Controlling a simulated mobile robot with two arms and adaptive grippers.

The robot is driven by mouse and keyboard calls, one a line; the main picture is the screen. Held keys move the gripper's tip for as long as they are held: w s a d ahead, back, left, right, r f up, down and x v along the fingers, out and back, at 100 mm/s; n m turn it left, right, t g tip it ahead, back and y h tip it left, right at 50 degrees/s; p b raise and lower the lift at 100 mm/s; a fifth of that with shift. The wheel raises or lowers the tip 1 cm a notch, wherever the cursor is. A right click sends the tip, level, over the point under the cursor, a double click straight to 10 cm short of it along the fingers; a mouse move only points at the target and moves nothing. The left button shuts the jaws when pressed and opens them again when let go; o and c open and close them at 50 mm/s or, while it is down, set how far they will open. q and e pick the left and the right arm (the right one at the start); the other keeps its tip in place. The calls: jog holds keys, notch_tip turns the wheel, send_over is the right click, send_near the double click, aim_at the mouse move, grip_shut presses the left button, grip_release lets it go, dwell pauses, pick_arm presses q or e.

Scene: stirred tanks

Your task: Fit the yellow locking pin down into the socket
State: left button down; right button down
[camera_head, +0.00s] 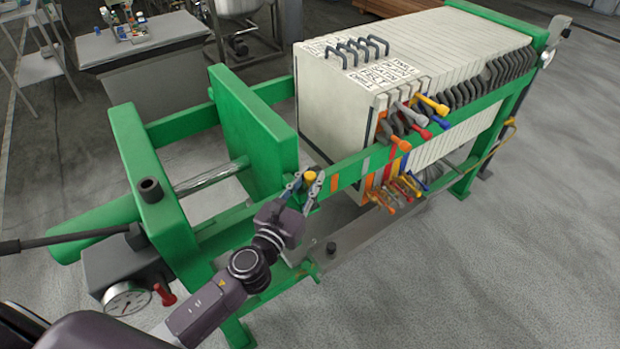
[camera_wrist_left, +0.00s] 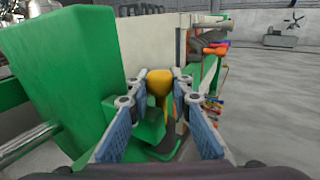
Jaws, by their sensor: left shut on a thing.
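The yellow locking pin (camera_head: 310,177) shows its rounded yellow head between the fingertips of my left gripper (camera_head: 306,186), beside the long green side rail of the press. In the left wrist view, the yellow pin (camera_wrist_left: 159,84) stands roughly upright between the two fingers of my left gripper (camera_wrist_left: 159,88), which is shut on it. Green metal parts lie just below and behind the pin there. The pin's lower end and the socket cannot be made out clearly. My right gripper is in neither view.
A thick green press plate (camera_head: 250,135) stands close to the left of my gripper. A stack of pale filter plates (camera_head: 340,115) with coloured valve handles (camera_head: 400,145) is to the right. A pressure gauge (camera_head: 127,299) sits at lower left. Open floor lies at right.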

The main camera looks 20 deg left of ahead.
pick_arm(q)
jog(key=shift+f, duration=0.3)
jog(key=c, duration=1.7)
grip_release()
jog(key=shift+o, duration=0.2)
jog(key=shift+s+f, duration=0.15)
jog(key=s+a, duration=0.1)
jog(key=s, duration=1)
jog(key=shift+s+a+r, duration=0.25)
jog(key=shift+s+a, duration=0.05)
jog(key=shift+s, duration=0.05)
